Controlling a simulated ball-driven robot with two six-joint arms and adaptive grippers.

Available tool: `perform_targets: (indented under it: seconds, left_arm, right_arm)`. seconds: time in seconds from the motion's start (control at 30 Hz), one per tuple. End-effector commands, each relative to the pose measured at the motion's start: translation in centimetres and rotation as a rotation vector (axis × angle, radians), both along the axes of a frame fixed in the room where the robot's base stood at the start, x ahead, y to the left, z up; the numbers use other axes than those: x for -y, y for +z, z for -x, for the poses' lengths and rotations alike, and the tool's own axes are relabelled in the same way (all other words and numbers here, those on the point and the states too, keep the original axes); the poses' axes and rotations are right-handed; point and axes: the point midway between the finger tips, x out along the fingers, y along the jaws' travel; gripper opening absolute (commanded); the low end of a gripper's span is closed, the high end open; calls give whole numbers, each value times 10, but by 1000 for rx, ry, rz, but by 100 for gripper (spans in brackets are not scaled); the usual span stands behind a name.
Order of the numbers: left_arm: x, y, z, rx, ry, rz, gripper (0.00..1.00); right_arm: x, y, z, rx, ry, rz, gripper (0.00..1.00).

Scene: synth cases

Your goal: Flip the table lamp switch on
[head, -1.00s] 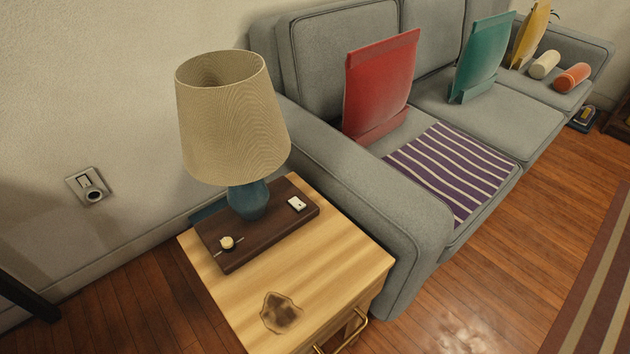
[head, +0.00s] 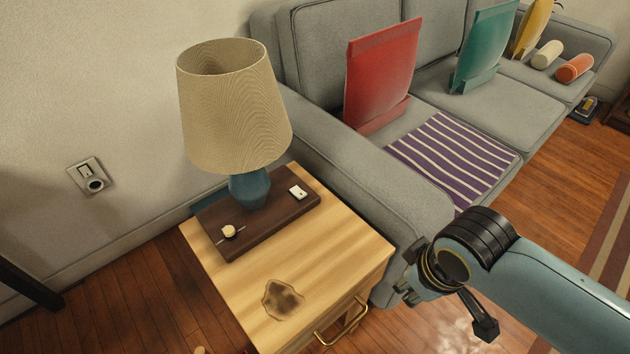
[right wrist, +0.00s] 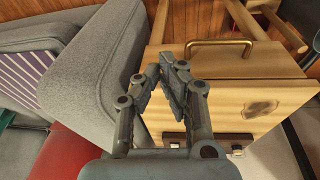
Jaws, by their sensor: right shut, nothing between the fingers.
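The table lamp (head: 235,105) has a beige shade and a blue base; its shade shows no clear glow. It stands on a dark wooden board (head: 265,229) on the side table (head: 340,245). A small white switch (head: 298,192) sits on the board right of the base, and a round cream knob (head: 228,232) sits at its front left. My right gripper (head: 408,288) is shut and empty, right of the side table and apart from the switch. Its fingers (right wrist: 168,74) meet in the right wrist view, in front of the table. My left gripper is out of view.
A grey sofa (head: 350,160) with its armrest stands close along the table's right side. A brass drawer handle (head: 342,322) sticks out at the table front. A wall plate (head: 90,176) is on the left wall. The tabletop in front of the board is clear, with a dark stain.

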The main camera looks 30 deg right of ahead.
Motion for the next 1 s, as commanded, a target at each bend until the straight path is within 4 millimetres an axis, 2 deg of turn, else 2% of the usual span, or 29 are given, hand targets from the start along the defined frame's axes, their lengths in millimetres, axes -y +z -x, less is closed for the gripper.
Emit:
perform_targets:
  seconds: [0.03, 0.23, 0.3, 0.33, 0.5, 0.7, 0.83, 1.0]
  left_arm:
    - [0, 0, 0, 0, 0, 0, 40]
    - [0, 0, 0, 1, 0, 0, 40]
    - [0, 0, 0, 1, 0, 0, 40]
    - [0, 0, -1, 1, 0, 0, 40]
    - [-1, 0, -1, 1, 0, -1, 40]
    - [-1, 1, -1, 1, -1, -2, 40]
    - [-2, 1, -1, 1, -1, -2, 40]
    - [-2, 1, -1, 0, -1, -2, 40]
  right_arm:
    - [-2, 18, -5, 15, 3, 0, 0]
    - [-11, 88, -25, 73, 21, -12, 0]
    - [-15, 114, -48, 129, 36, -25, 0]
    - [-18, 121, -61, 156, 44, -35, 0]
    - [-25, 130, -128, 280, 78, -77, 0]
    - [-29, 133, -195, 397, 96, -115, 0]
    - [-30, 136, -222, 446, 101, -131, 0]
    - [-30, 136, -228, 458, 102, -136, 0]
